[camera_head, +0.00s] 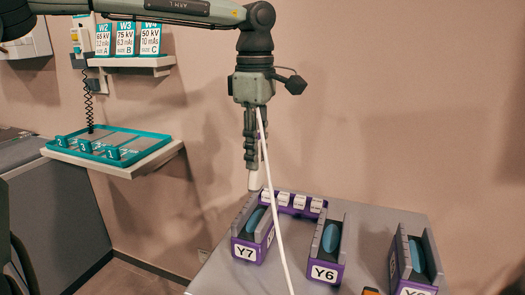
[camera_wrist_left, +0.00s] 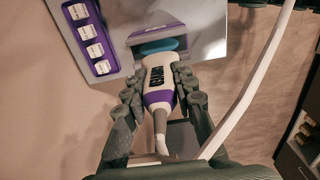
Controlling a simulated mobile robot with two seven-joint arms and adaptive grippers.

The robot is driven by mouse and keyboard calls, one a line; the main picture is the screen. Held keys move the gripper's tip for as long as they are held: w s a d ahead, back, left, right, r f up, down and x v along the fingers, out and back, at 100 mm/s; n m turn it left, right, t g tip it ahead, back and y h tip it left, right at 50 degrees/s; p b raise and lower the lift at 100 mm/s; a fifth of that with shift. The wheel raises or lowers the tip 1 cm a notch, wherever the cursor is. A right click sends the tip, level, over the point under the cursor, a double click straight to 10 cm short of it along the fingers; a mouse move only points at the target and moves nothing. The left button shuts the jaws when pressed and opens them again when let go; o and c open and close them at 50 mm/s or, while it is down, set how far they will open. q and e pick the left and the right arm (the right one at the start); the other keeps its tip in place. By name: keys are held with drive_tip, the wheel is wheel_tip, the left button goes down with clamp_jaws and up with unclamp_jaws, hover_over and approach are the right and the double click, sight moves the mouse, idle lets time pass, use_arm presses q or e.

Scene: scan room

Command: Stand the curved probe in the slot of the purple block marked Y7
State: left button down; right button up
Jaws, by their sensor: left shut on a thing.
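My left gripper (camera_head: 251,150) hangs pointing down above the far end of the purple block marked Y7 (camera_head: 245,251). It is shut on the curved probe, whose white body (camera_head: 254,180) shows below the fingers. In the left wrist view the white and purple probe (camera_wrist_left: 159,82) sits between both fingers of the gripper (camera_wrist_left: 160,100), with dark lettering on its side. Its head end meets a teal shape over a grey and purple block; I cannot tell whether they touch. Block Y7 has grey side walls and a teal oval inside. My right gripper is not in view.
Block Y6 (camera_head: 325,273) and another purple block (camera_head: 412,291) stand to the right on the grey table (camera_head: 375,225). A purple rack (camera_head: 294,204) with white labelled pieces lies behind. A teal tray (camera_head: 108,146) is on the wall shelf.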

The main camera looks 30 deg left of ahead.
sight(256, 176)
use_arm(q)
drive_tip(key=shift+w+a+f, duration=0.15)
drive_tip(key=shift+w+a, duration=0.05)
drive_tip(key=shift+s+f, duration=0.15)
drive_tip(key=shift+f, duration=2.3)
drive_tip(key=shift+f+b, duration=0.25)
drive_tip(key=shift+b, duration=0.15)
drive_tip(key=shift+f, duration=0.25)
drive_tip(key=shift+f+b, duration=0.45)
drive_tip(key=shift+b, duration=0.2)
drive_tip(key=shift+f+b, duration=0.4)
drive_tip(key=shift+f, duration=0.05)
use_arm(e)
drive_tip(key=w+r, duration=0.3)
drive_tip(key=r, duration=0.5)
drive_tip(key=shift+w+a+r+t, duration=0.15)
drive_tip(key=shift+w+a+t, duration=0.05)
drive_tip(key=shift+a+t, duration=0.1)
